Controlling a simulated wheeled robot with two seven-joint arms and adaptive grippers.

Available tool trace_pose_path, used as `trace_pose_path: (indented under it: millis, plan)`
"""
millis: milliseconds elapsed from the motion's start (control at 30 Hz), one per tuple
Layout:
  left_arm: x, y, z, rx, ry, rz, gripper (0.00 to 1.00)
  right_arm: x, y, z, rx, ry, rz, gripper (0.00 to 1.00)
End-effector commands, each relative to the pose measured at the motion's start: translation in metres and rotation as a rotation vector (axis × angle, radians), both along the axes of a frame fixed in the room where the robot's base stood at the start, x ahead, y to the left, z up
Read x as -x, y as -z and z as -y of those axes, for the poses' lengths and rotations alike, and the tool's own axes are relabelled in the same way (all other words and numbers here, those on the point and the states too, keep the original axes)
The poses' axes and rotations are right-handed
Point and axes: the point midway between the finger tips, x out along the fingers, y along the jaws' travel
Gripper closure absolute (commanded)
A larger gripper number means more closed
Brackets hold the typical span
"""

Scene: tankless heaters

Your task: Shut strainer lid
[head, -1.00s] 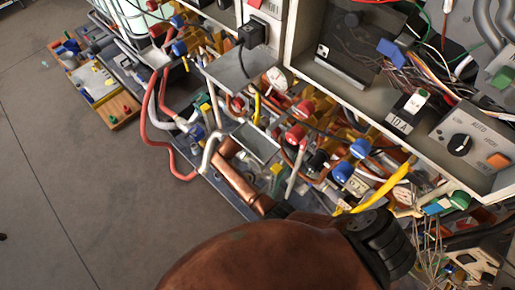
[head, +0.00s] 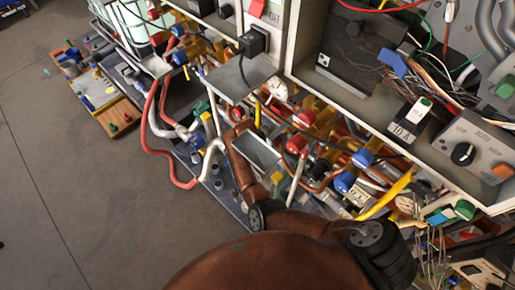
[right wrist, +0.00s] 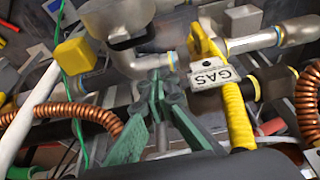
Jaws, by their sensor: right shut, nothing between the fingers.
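In the right wrist view, my right gripper (right wrist: 163,80) has green fingers that meet at the tips. It is shut and empty. Its tips are close to a grey metal fitting (right wrist: 155,60) below a rounded grey body (right wrist: 118,18) with a dark part under it. This may be the strainer; I cannot tell its lid or whether the tips touch it. In the head view, my brown arm crosses from the bottom to the pipework, and I cannot make out its fingers among the parts. My left gripper is not in view.
The floor (head: 85,190) at left is clear.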

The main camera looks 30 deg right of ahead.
Motion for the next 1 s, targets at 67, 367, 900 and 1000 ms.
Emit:
trace_pose_path:
  millis: [67, 367, 900, 1000]
  plan:
    - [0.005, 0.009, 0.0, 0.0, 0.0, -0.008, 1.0, -0.001, 0.022, 0.005, 0.0, -0.001, -0.005, 1.0]
    - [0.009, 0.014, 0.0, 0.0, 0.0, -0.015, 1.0, 0.006, 0.033, -0.019, -0.003, -0.002, 0.002, 1.0]
    - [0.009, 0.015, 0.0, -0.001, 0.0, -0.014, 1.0, 0.01, 0.032, -0.028, 0.0, 0.0, 0.001, 1.0]
    - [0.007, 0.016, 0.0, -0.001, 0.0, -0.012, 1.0, 0.009, 0.032, -0.026, 0.005, 0.004, 0.003, 1.0]
